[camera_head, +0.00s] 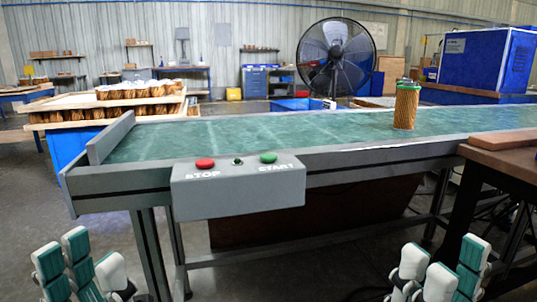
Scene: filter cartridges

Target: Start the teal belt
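The teal belt (270,130) runs across the view on a grey frame. A grey control box (238,190) is fixed to its near side. The box has a red STOP button (205,163) on the left, a green START button (268,157) on the right and a small dark part between them. A filter cartridge (406,108), tan with a green top, stands upright on the belt to the right. My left gripper (86,262) is open and empty, low at the left. My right gripper (440,266) is open and empty, low at the right. Neither touches the box.
A brown-topped table (505,160) stands close at the right edge. A wooden tray of cartridges (105,101) is behind the belt at the left. A black fan (336,58) and a blue machine (480,60) stand behind. The space before the control box is clear.

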